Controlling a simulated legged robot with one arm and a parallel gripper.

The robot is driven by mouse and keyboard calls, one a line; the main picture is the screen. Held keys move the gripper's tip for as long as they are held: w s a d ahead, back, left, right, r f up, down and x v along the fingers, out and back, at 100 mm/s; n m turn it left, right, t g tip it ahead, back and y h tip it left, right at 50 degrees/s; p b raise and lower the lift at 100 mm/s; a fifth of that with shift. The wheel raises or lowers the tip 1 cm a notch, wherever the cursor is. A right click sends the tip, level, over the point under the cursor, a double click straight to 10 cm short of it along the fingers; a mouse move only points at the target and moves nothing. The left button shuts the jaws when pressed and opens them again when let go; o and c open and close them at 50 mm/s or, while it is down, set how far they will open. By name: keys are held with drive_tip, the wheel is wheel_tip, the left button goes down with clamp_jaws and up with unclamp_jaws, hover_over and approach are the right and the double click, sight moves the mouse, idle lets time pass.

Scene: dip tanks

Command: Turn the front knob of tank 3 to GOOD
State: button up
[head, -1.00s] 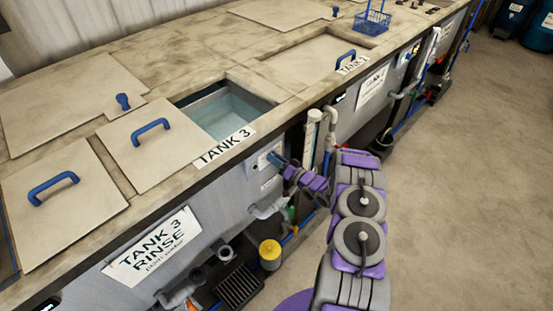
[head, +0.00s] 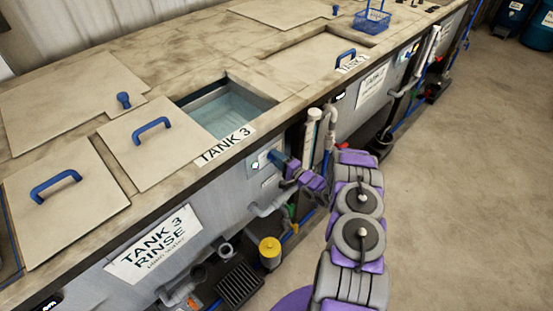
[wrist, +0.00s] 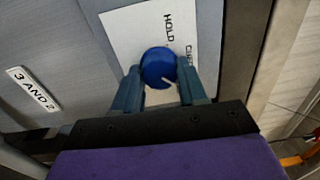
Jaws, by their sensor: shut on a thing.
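The front knob of tank 3 is a round blue knob (wrist: 158,66) with a pale pointer line, set on a white label plate (wrist: 125,32) in the wrist view. The plate shows the word HOLD and part of another word; the rest is hidden. The pointer line slants toward the lower right of the picture. My gripper (wrist: 160,84) has one teal finger on each side of the knob and is shut on it. In the head view my gripper (head: 277,160) is at the front panel below the TANK 3 label (head: 225,146), and hides most of the knob.
A small plate reading "3 AND 2" (wrist: 33,89) is left of the knob plate in the wrist view. Grey pipes (head: 268,207), a yellow-topped canister (head: 270,252) and a black grate (head: 238,284) sit below the panel. Open floor (head: 460,200) lies to the right.

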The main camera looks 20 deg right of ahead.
drive_tip(key=shift+d+m, duration=0.25)
drive_tip(key=shift+m, duration=1.05)
drive_tip(key=shift+h, duration=0.3)
drive_tip(key=o, duration=0.8)
drive_tip(key=shift+w+f, duration=0.1)
drive_tip(key=shift+f, duration=0.1)
drive_tip(key=shift+o, duration=1.3)
drive_tip(key=shift+d, duration=0.15)
drive_tip(key=shift+a, duration=0.2)
drive_tip(key=p+v, duration=0.1)
drive_tip(key=v, duration=1.6)
drive_tip(key=shift+s+d+f, duration=0.2)
drive_tip(key=shift+d, duration=0.1)
